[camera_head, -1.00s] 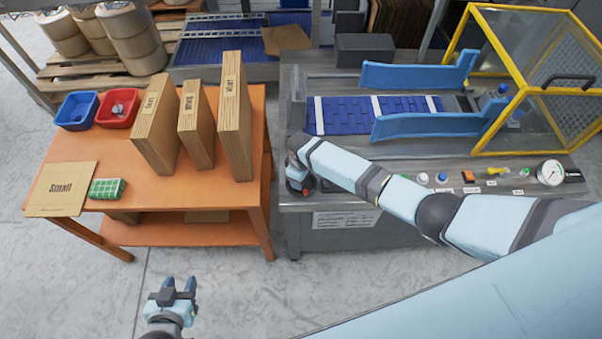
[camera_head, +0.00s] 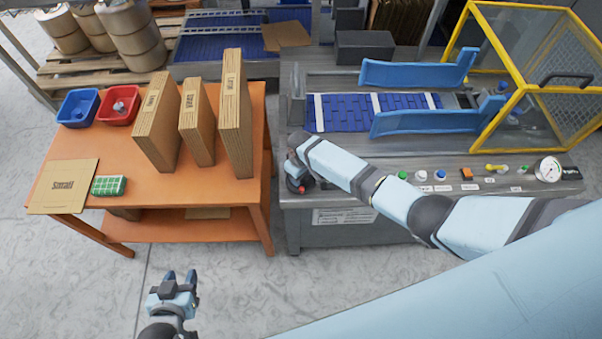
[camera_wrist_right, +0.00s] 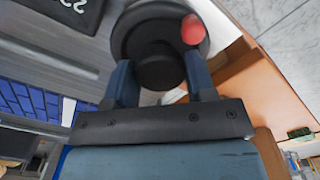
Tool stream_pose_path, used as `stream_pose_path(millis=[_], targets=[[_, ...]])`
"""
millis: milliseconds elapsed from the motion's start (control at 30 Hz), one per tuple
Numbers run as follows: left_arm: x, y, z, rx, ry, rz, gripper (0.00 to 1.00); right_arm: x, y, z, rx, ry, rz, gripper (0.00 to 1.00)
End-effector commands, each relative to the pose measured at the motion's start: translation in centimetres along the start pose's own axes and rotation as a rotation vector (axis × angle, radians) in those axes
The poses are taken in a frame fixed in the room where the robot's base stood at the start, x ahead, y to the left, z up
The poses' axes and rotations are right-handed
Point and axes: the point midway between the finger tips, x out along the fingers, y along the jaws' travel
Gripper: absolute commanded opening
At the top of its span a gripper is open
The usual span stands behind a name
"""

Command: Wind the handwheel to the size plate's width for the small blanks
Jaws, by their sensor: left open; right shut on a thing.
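The handwheel (camera_wrist_right: 150,28) is a black disc with a round hub and a red knob (camera_wrist_right: 192,28) near its rim. My right gripper (camera_wrist_right: 162,82) has its two fingers on either side of the hub and is shut on it. In the head view the right gripper (camera_head: 298,172) is at the machine's front left corner, and the handwheel (camera_head: 297,188) is mostly hidden by it. A dark plate with white characters (camera_wrist_right: 68,12) is cut off in the wrist view; I cannot read it. Blue guide rails (camera_head: 415,73) flank the belt. My left gripper (camera_head: 180,279) is open and empty above the floor.
The orange table (camera_head: 133,205) on the left holds upright carton stacks (camera_head: 237,115), a flat sheet marked Small (camera_head: 65,188), a green box (camera_head: 108,186) and blue and red bins (camera_head: 117,105). Buttons and a gauge (camera_head: 548,169) line the machine's front. A yellow-framed guard (camera_head: 480,110) stands right.

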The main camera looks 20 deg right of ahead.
Motion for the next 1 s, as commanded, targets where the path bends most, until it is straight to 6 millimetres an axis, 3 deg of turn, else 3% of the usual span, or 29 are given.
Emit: stream_pose_path(millis=[33, 67, 133, 167, 567, 667, 1000], targets=[[-0.1, 0.0, 0.0, 0.0, 0.0, 0.0, 0.43, 0.0, 0.1, 0.1, 0.0, -0.001, 0.002, 0.27], [-0.1, 0.0, 0.0, 0.0, 0.0, 0.001, 0.43, 0.0, 0.1, 0.1, 0.0, -0.001, 0.002, 0.57], [-0.1, 0.0, 0.0, 0.0, 0.0, 0.001, 0.43, 0.0, 0.1, 0.1, 0.0, -0.001, 0.001, 0.73], [-0.2, 0.1, 0.0, 0.0, 0.001, 0.001, 0.43, 0.0, 0.1, 0.1, 0.0, -0.001, 0.001, 0.76], [-0.1, 0.2, 0.1, 0.003, 0.001, 0.004, 0.43, -0.9, 0.1, 0.0, -0.001, 0.002, 0.0, 0.76], [0.0, 0.2, 0.3, 0.009, 0.002, 0.005, 0.43, -2.3, 0.1, 0.0, -0.002, 0.003, 0.001, 0.76], [-0.1, 0.0, 0.1, 0.027, 0.009, 0.009, 0.43, -10.1, 0.1, 0.0, -0.002, 0.004, 0.001, 0.76]])
